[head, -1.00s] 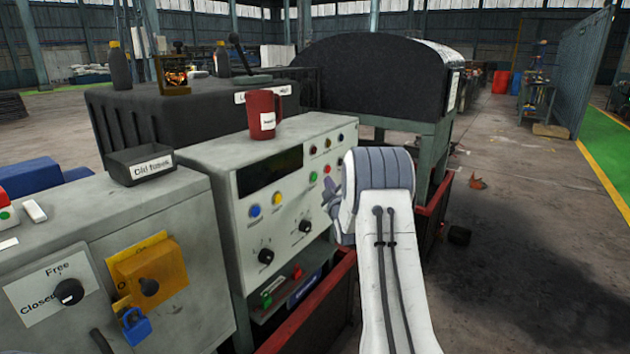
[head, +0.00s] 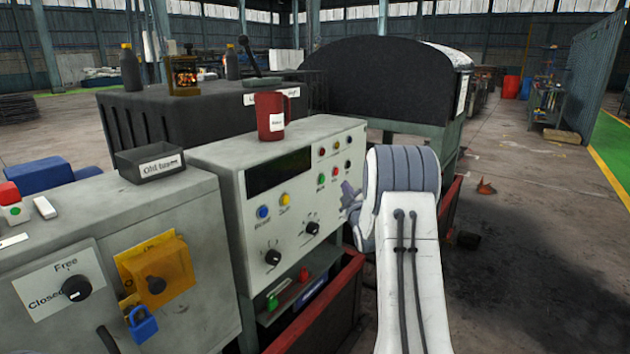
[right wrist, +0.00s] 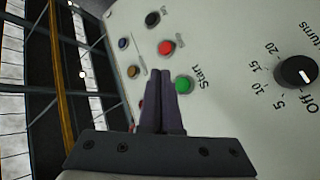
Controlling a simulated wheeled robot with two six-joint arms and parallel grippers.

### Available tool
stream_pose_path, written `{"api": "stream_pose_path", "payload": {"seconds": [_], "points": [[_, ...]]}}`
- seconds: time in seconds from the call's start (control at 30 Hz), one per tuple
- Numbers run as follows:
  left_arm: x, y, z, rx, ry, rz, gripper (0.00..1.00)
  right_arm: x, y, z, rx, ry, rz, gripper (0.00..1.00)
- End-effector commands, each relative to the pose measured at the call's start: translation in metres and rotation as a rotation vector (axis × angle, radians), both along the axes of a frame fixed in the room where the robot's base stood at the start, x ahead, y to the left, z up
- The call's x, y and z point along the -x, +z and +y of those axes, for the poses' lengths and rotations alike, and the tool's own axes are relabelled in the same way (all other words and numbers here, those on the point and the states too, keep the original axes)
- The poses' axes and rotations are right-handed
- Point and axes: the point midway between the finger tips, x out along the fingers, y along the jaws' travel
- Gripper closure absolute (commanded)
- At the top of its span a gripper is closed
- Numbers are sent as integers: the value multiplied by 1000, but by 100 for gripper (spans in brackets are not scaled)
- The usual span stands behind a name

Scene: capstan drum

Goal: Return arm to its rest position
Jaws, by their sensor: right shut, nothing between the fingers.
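My right arm (head: 408,235) comes up in the front right of the head view. In that view its right gripper (head: 350,196) is mostly hidden behind the wrist, near the front of the grey control panel (head: 225,160). In the right wrist view my right gripper (right wrist: 165,75) has its two fingers together with nothing between them. The fingertips are beside the green Start button (right wrist: 184,85) and the red button (right wrist: 166,47). A black knob (right wrist: 296,72) is to the right in that view. My left gripper is not in view.
A red mug (head: 270,117) stands on top of the control panel. A grey tray (head: 150,162) sits on the left cabinet, above a yellow switch box (head: 157,272) with a blue padlock (head: 143,324). The black curved drum cover (head: 385,78) rises behind. Open floor (head: 530,250) lies to the right.

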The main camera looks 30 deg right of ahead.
Motion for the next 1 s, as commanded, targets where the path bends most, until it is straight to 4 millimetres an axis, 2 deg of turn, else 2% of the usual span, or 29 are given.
{"api": "stream_pose_path", "payload": {"seconds": [0.2, 0.3, 0.37, 0.47, 0.53, 0.6, 0.67, 0.7, 0.77, 0.8, 0.87, 1.0], "points": [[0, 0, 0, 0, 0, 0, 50, 0, 0, 1, -2, 1, 2, 100], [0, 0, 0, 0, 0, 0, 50, -2, -3, 13, -40, 11, 29, 100], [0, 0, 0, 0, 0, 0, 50, -4, -10, 32, -102, 26, 74, 100], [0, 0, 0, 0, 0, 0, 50, 2, -30, 85, -268, 50, 204, 100], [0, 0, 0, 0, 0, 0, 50, 19, -49, 131, -407, 56, 324, 100], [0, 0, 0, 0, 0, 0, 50, 44, -68, 175, -537, 48, 449, 100], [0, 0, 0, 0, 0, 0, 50, 72, -84, 209, -633, 31, 556, 100], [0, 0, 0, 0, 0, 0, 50, 92, -93, 230, -693, 14, 625, 100], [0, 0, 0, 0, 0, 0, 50, 125, -105, 259, -769, -17, 726, 100], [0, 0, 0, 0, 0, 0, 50, 148, -112, 276, -813, -40, 790, 100], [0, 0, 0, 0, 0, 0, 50, 184, -122, 298, -871, -81, 886, 100], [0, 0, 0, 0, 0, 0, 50, 270, -137, 338, -967, -192, 1093, 100]]}}
